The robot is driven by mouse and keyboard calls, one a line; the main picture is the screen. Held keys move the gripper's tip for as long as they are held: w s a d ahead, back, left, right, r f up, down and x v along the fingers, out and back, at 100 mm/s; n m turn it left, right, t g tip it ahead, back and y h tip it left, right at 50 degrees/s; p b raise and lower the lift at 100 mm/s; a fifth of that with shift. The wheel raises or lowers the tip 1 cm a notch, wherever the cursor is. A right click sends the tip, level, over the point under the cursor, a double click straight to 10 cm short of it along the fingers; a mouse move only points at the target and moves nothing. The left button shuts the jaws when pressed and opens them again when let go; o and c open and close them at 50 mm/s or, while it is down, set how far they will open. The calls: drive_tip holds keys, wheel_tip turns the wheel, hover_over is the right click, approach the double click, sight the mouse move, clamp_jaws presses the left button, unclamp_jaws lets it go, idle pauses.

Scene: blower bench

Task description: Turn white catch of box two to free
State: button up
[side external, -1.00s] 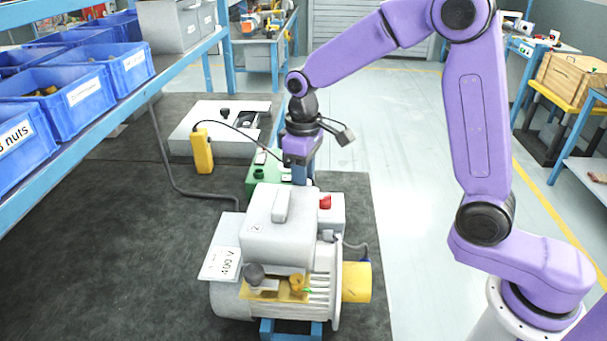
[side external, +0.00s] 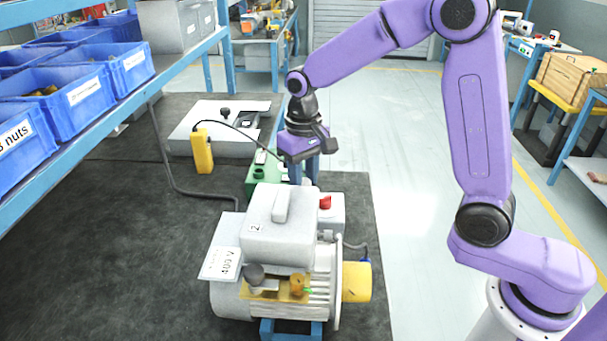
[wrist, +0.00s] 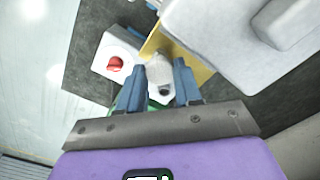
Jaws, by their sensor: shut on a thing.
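The grey box with a handle (side external: 278,222), its small mark reading like a 2, sits on top of the motor. It fills the upper right of the wrist view (wrist: 240,30). The white catch (wrist: 158,72) shows between my fingers in the wrist view, beside a brass plate (wrist: 200,63). My gripper (wrist: 159,80) points down behind the box in the side view (side external: 304,178), with its blue fingers on either side of the catch. It is shut on the catch. In the side view the box mostly hides the catch and fingertips.
A grey switch box with a red button (side external: 325,202) stands close to the right of my fingers. A dark knob (side external: 254,274) and a brass-coloured catch (side external: 297,284) are on the box's near side.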

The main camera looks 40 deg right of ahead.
sight(305, 183)
drive_tip(key=shift+r, duration=0.1)
drive_tip(key=o, duration=0.8)
drive_tip(key=shift+c, duration=0.2)
wheel_tip(305, 183, up, 17)
drive_tip(key=shift+r, duration=0.2)
idle(0.4)
drive_tip(key=s+d+f+n, duration=0.2)
drive_tip(key=s+f+n, duration=0.2)
drive_tip(key=s, duration=0.5)
drive_tip(key=s+d+f+n, duration=0.3)
drive_tip(key=s+f, duration=0.3)
drive_tip(key=s, duration=0.4)
drive_tip(key=s+d+f+n, duration=0.3)
drive_tip(key=s+f+n, duration=0.2)
drive_tip(key=s, duration=0.4)
drive_tip(key=shift+s+f+n, duration=0.4)
drive_tip(key=shift+f, duration=0.1)
